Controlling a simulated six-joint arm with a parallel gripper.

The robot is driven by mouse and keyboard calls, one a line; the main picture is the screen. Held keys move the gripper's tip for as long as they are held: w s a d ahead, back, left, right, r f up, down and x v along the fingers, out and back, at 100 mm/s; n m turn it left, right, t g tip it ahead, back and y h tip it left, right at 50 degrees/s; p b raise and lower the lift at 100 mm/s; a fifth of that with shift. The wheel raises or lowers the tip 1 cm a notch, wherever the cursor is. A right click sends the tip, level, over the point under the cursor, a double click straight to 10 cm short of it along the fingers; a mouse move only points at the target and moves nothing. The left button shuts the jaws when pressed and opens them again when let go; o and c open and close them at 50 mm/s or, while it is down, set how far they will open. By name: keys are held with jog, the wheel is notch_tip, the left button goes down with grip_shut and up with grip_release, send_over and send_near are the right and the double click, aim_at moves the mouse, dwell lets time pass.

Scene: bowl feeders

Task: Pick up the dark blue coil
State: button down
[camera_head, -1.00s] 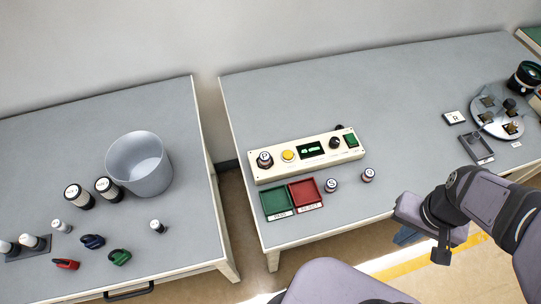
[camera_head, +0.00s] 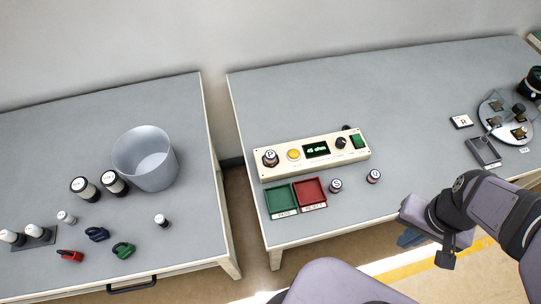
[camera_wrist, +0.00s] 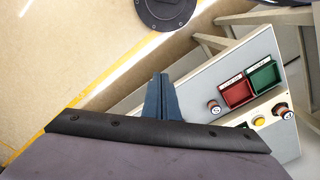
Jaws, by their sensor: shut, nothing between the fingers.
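A small dark blue piece (camera_head: 97,234) lies on the left table in the head view, between a red piece (camera_head: 70,256) and a green piece (camera_head: 123,250). It is the only clearly dark blue loose thing, but its shape is too small to confirm as a coil. My gripper (camera_head: 411,238) is off the front edge of the right table, far from it. In the wrist view my gripper's blue fingers (camera_wrist: 161,98) are together and empty. The dark blue piece is not in the wrist view.
A grey bin (camera_head: 146,158) and several black-and-white cylinders stand on the left table. A gap separates the tables. The right table holds a tester (camera_head: 312,153), a green tray (camera_head: 281,201), a red tray (camera_head: 311,193), and spools marked S (camera_head: 335,186) and Q (camera_head: 374,176).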

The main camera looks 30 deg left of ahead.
jog(key=c, duration=1.3)
grip_release()
jog(key=shift+c, duration=0.2)
jog(key=w+a+f+n+t+h+b, duration=0.1)
jog(key=w+a+f+n+h+b, duration=0.5)
jog(key=n, duration=0.8)
jog(key=n+t+y+b, duration=0.5)
jog(key=n+t, duration=0.6)
jog(key=n, duration=1.1)
send_near(268, 159)
jog(key=shift+y, duration=0.5)
jog(key=shift+d+p+x, duration=0.2)
jog(key=shift+p+x, duration=0.1)
jog(key=shift+x, duration=1.05)
jog(key=shift+d+p+x, duration=0.15)
jog(key=shift+p+x, duration=0.15)
jog(key=shift+x, duration=1.1)
jog(key=shift+p+x, duration=0.55)
jog(key=shift+x, duration=1.65)
